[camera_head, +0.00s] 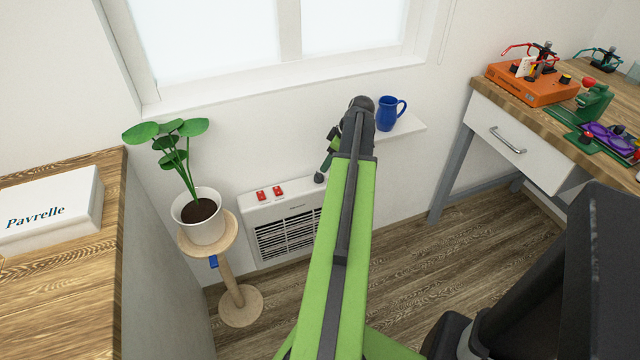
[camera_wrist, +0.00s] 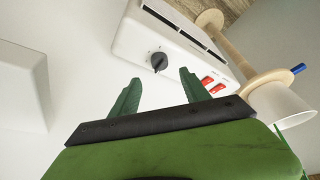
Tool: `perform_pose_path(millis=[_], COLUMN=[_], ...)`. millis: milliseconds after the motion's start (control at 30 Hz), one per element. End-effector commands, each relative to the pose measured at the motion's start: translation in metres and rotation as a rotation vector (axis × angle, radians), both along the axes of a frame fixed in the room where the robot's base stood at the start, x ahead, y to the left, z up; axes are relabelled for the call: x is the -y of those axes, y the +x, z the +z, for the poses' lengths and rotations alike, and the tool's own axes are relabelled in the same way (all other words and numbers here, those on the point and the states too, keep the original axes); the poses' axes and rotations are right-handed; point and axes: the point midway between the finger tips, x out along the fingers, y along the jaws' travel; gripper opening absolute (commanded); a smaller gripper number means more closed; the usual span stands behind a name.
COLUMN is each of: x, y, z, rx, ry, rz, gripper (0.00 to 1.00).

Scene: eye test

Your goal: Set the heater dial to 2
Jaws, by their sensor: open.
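The heater (camera_head: 285,231) is a white wall unit with a dark front grille, low under the window. It also shows in the wrist view (camera_wrist: 133,40). Its dial (camera_wrist: 159,61) is a small dark knob on the top panel; its marks are too small to read. My gripper (camera_wrist: 160,77) has green fingers, apart and empty. In the wrist view the dial appears just beyond the gap between the fingertips; I cannot tell the remaining distance.
A potted plant (camera_head: 201,218) on a round wooden stand (camera_head: 241,306) is left of the heater. A white shelf (camera_head: 412,128) with a blue mug (camera_head: 390,113) is right of my gripper. A workbench (camera_head: 463,135) is at right, a wooden counter (camera_head: 70,250) at left.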

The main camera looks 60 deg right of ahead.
Motion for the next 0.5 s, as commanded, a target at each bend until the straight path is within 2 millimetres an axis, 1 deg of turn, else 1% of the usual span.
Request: perform_pose_path(millis=[33,233,300,367,500], x=[-0.001,-0.003,-0.004,-0.004,-0.005], y=[0.005,0.022,0.027,0.03,0.034], z=[-0.022,-0.062,-0.072,-0.078,-0.082], rx=[0.0,0.0,0.0,0.0,0.0], ry=[0.001,-0.001,-0.001,0.0,0.0], rz=[0.001,0.002,0.002,0.001,0.001], gripper=[0.54,0.54,0.54,0.54,0.54])
